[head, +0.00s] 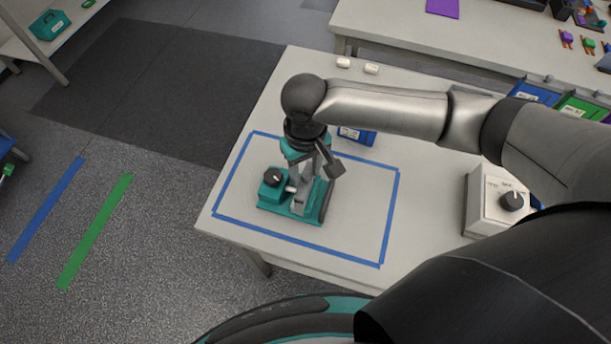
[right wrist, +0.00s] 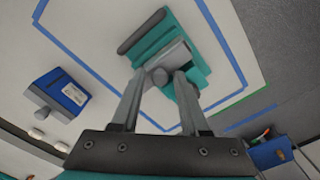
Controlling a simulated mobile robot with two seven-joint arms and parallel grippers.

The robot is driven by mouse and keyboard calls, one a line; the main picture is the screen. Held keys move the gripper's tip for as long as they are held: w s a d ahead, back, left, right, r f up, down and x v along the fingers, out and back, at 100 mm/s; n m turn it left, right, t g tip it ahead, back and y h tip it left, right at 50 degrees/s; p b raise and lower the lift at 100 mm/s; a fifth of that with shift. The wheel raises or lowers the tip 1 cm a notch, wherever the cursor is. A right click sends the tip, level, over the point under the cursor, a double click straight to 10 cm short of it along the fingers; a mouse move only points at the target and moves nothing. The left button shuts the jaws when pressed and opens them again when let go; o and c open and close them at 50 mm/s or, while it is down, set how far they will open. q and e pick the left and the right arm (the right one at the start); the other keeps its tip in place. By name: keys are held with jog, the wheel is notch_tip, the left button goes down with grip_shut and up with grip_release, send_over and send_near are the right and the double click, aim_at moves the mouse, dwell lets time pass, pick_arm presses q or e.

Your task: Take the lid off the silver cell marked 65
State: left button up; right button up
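A silver-grey block with a round grey knob (right wrist: 158,76), which looks like the silver cell with its lid, sits in a teal fixture (right wrist: 150,32). No number can be read on it. In the head view the teal fixture (head: 290,217) stands inside a blue taped rectangle, with my right gripper (head: 305,190) pointing down over it and partly hiding the block. In the right wrist view the fingers (right wrist: 162,78) stand on either side of the knob; they look open, with small gaps beside it. My left gripper is not in view.
A blue box with a white label (right wrist: 67,94) stands behind the fixture and shows partly in the head view (head: 357,135). Two small white pieces (head: 343,62) lie at the table's far edge. A white box with a black dial (head: 490,218) stands right. Taped space right of the fixture is clear.

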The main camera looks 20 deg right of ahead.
grip_shut()
jog(key=shift+r, duration=0.1)
dwell(0.4)
